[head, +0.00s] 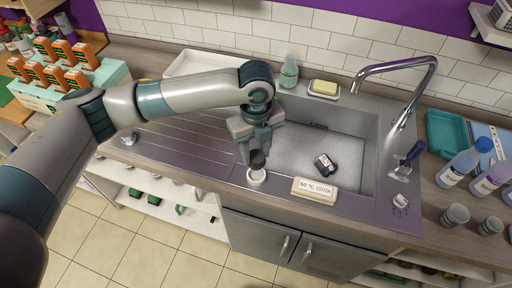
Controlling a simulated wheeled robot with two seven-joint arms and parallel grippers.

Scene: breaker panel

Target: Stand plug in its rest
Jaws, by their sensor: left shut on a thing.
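The plug (258,157) looks like a small dark cylinder. It is held upright below my left gripper (255,148), which is shut on it. The rest (256,177) is a small white round piece on the front rim of the sink. The plug is directly above the rest in the head view and overlaps its upper edge; I cannot tell whether they touch. My gripper hides the top of the plug. My right gripper is not in view.
A cream sign block (315,189) stands right of the rest. A dark and white object (325,165) lies in the sink basin (350,155). A tap (405,68) arches over the right side. The ribbed drainboard (190,140) on the left is mostly clear.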

